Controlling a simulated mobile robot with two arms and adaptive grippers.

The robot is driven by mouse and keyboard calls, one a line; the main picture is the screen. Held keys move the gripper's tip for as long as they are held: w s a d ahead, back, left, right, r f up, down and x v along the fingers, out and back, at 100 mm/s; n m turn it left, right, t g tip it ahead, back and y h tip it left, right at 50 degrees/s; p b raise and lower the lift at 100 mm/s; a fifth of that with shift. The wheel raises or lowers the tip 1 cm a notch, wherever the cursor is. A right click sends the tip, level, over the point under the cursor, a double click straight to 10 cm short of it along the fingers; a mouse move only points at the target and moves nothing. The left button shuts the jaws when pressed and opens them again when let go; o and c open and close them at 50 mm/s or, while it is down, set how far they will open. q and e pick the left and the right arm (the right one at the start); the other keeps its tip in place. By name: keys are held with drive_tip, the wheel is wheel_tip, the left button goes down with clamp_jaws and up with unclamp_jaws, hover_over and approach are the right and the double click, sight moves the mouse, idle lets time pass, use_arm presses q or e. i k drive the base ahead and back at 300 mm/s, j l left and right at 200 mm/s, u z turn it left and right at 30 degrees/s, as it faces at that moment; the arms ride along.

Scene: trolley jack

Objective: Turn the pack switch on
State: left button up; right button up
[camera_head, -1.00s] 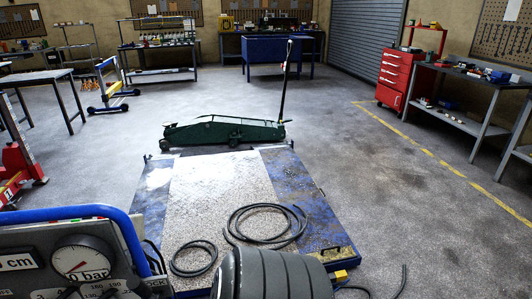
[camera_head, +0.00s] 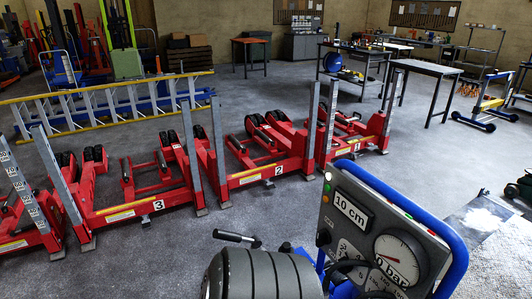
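The pack is a grey control panel (camera_head: 343,190) in a blue tubular frame (camera_head: 440,228) at the lower right of the head view. It carries a display reading 10 cm (camera_head: 352,210) and a white round gauge (camera_head: 397,255) reading 0 bar. Small coloured buttons or lamps, one of them green (camera_head: 326,187), sit along its left edge. Smaller dials and dark parts lie below the display. I cannot tell which part is the switch or how it is set.
A row of red numbered lifting units (camera_head: 290,165) stands across the middle left. A ladder (camera_head: 110,105) lies behind them. A dark table (camera_head: 435,75) and a blue wheeled stand (camera_head: 485,110) are at the upper right. Grey floor is clear between the units and the tables.

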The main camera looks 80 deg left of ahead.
sight(324, 237)
drive_tip(key=j+u, duration=0.15)
drive_tip(key=u, duration=1.95)
drive_tip(key=i+j+z, duration=0.1)
drive_tip(key=j+z, duration=0.15)
drive_tip(key=z, duration=0.25)
drive_tip(key=j+z, duration=0.3)
drive_tip(key=z, duration=0.15)
drive_tip(key=j+z, duration=0.3)
drive_tip(key=z, duration=0.2)
